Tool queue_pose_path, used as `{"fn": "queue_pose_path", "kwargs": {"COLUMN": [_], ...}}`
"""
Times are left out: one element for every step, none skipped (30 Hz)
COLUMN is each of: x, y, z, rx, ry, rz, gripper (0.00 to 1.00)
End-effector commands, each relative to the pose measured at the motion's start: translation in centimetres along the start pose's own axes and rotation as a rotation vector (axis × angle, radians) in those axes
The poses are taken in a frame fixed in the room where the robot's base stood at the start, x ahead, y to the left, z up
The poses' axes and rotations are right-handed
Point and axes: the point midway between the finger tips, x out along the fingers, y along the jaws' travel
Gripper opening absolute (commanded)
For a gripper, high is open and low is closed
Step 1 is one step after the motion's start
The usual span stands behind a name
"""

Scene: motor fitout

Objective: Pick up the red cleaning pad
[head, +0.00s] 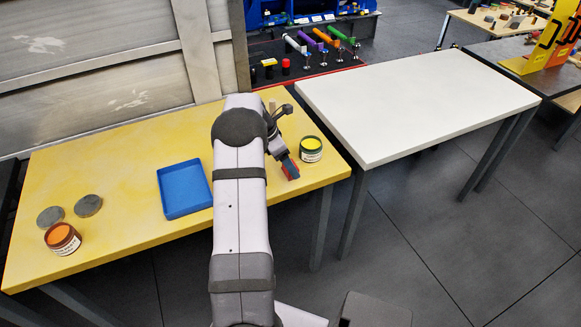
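The red cleaning pad (290,170) shows as a small red block with dark blue-grey parts around it, near the right front of the yellow table (120,145). My gripper (285,158) points down right at the pad, and its tip overlaps it in the head view. I cannot tell whether the fingers are closed on the pad or only around it, nor whether the pad touches the table. My arm hides part of the table to the left.
An open tin of yellow paint (310,149) stands close right of the pad. A blue tray (184,188) lies left of my arm. An orange paint tin (62,239) and two grey lids (88,206) are far left. The white table (415,100) is bare.

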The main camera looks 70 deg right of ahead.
Motion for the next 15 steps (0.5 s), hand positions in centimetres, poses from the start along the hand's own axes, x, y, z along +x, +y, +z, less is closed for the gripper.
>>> {"fn": "queue_pose_path", "kwargs": {"x": [0.4,0.8,1.3,1.6,1.9,2.1,2.3,2.4,2.6,2.6,2.6,2.6,2.6,2.6,2.6], "y": [-0.1,-0.1,-0.1,-0.1,-0.1,-0.1,-0.1,0.0,0.0,0.0,0.0,0.0,0.0,0.0,0.0], "z": [0.1,0.1,0.1,0.0,0.0,0.0,0.0,0.0,0.0,0.0,0.0,0.0,0.0,0.0,0.0], "rx": [0.000,0.001,0.001,0.001,0.001,0.001,0.001,0.001,0.001,0.001,0.001,0.001,0.001,0.001,0.001], "ry": [0.002,0.002,0.002,0.002,0.002,0.001,0.001,0.001,0.001,0.000,0.000,0.000,0.000,0.000,0.000], "rz": [-0.004,-0.003,-0.002,-0.002,-0.002,-0.001,0.000,0.000,0.001,0.001,0.001,0.002,0.002,0.002,0.002], "gripper": [0.72,0.72,0.72,0.72,0.72,0.72,0.72,0.72,0.72,0.72,0.72,0.72,0.72,0.72,0.72]}}
